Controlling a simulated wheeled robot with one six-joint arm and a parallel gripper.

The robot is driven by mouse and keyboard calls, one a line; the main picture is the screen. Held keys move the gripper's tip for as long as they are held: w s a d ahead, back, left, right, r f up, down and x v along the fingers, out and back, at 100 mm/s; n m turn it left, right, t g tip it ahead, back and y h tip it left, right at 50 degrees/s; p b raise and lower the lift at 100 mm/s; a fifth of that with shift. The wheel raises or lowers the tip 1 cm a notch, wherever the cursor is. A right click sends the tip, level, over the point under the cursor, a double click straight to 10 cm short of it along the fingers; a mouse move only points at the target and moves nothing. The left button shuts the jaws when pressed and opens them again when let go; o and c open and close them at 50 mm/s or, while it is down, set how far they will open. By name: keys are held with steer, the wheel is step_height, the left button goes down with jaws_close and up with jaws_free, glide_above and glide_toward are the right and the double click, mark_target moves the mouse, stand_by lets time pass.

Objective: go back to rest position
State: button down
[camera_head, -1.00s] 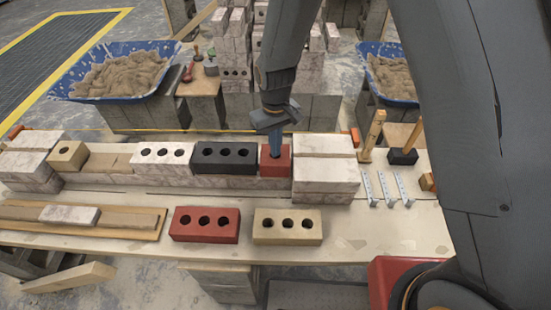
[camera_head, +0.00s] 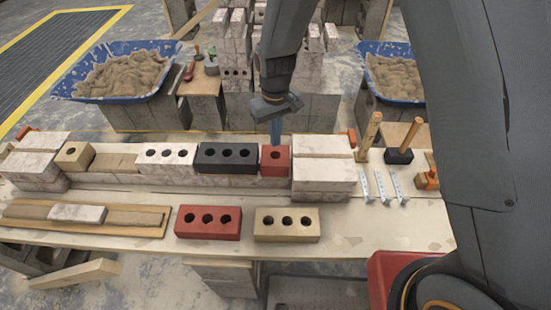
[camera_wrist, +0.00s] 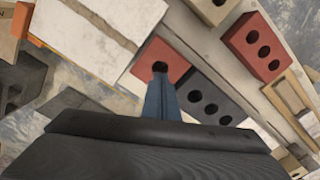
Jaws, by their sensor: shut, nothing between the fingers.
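My gripper (camera_head: 275,132) is shut and empty, pointing down just above the small red half brick (camera_head: 275,160) in the brick row. In the wrist view, my blue fingers (camera_wrist: 160,98) lie together, with their tips by the single hole of the red half brick (camera_wrist: 161,62). The half brick sits between a black three-hole brick (camera_head: 227,156) and the pale block stack (camera_head: 323,172) on the right. The gap between fingertips and brick looks small.
A red brick (camera_head: 208,222) and a tan brick (camera_head: 286,224) lie at the table's front. Metal brackets (camera_head: 382,187) and wooden-handled tools (camera_head: 399,155) lie on the right. Blue mortar tubs (camera_head: 125,72) stand behind. The air above the row is free.

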stand_by(0.3)
steer(key=s+d+r+m, duration=0.35)
steer(key=d+r, duration=0.55)
steer(key=d, duration=0.5)
steer(key=s+d+r+m+t+b, duration=0.1)
steer(key=s+d+r+m, duration=0.2)
steer(key=s+d, duration=0.7)
steer(key=shift+d+r, duration=0.15)
steer(key=shift+r, duration=0.7)
